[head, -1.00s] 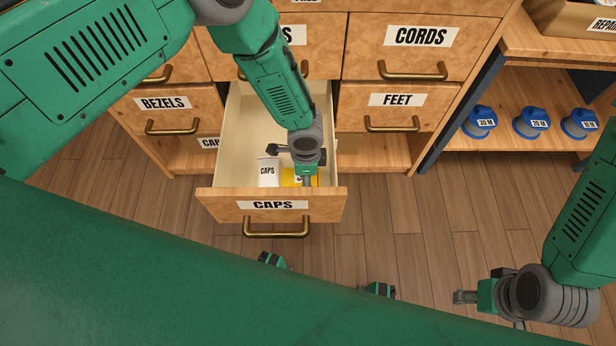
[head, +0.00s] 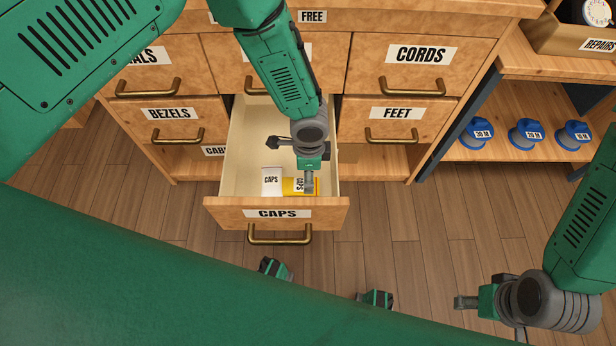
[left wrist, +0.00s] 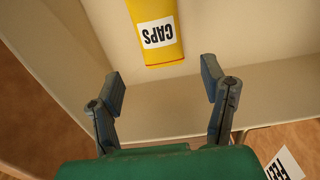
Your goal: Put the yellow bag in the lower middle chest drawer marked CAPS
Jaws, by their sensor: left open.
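The yellow bag (head: 289,186) with a white CAPS label lies in the open lower middle drawer marked CAPS (head: 226,207), near its front, partly hidden by my left gripper (head: 309,182) in the head view. In the left wrist view the bag (left wrist: 155,28) lies on the pale drawer floor, beyond the fingertips. My left gripper (left wrist: 163,82) is open there, with nothing between its fingers. My right gripper (head: 466,302) hangs at the lower right, away from the chest; its opening does not show clearly.
A shelf with blue reels (head: 526,135) stands at the right.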

